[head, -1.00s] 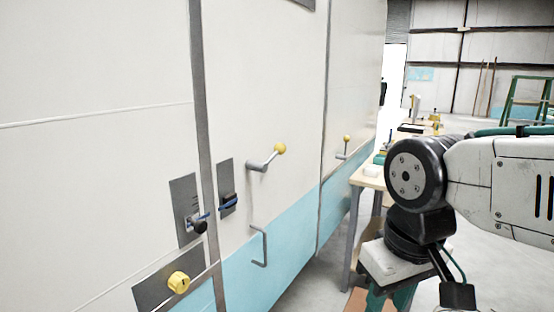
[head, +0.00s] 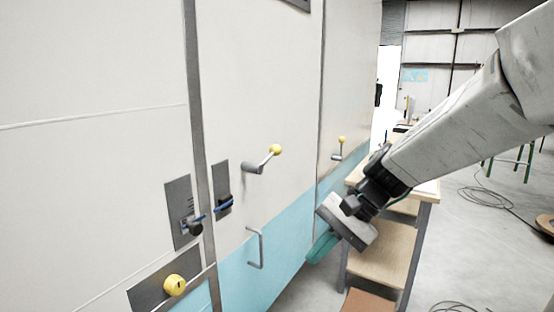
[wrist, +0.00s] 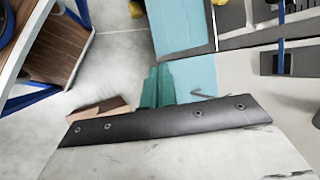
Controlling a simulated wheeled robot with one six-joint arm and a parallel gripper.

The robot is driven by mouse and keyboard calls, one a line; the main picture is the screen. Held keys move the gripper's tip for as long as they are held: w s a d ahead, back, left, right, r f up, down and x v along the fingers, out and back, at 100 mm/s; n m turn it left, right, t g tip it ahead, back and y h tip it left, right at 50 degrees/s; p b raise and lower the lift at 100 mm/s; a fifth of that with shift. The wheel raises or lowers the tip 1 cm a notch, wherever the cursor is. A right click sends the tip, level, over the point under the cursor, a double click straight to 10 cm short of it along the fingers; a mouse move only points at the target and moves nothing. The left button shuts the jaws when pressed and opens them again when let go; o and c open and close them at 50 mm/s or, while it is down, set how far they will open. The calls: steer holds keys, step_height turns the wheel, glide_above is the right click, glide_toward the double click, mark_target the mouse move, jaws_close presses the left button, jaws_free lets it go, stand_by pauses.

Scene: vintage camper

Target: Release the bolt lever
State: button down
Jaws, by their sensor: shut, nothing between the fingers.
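The camper wall carries several fittings, and I cannot tell for sure which is the bolt lever. A grey lever with a yellow ball (head: 275,150) juts from the middle panel, and a similar yellow-ball lever (head: 341,141) is farther right. A dark slide latch with a blue part (head: 223,203) straddles the grey seam with a black-knobbed latch (head: 194,225) on its left. My gripper (head: 319,248) has teal fingers, closed together and empty. It is below and right of the nearer yellow-ball lever, apart from all fittings. The closed fingers also show in the wrist view (wrist: 158,82).
A grey pull handle (head: 259,248) is on the blue lower panel, left of my gripper. A yellow knob (head: 174,285) is low at the left. A wooden workbench (head: 385,245) stands right behind my gripper. Cables (head: 490,198) lie on the floor farther right.

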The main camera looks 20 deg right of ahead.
steer(key=w+d+r+m+t, duration=0.2)
steer(key=w+d+m+t, duration=0.1)
steer(key=w, duration=0.4)
steer(key=w+d+r+m+t+y, duration=0.1)
steer(key=w+d+r+m+t, duration=0.2)
steer(key=w, duration=0.5)
steer(key=w+d+r+m+t, duration=0.2)
steer(key=w+d+m+t, duration=0.2)
steer(key=w+m+t, duration=0.2)
steer(key=shift+w+d+r+m+y, duration=0.25)
steer(key=shift+w+r+m+y, duration=0.05)
steer(key=shift+w+m, duration=0.65)
steer(key=shift+s, duration=0.1)
steer(key=w+a+r, duration=0.2)
steer(key=w+a, duration=0.4)
steer(key=shift+a, duration=0.4)
steer(key=shift+w+d+r, duration=0.1)
steer(key=shift+d+r, duration=0.05)
steer(key=shift+d, duration=0.05)
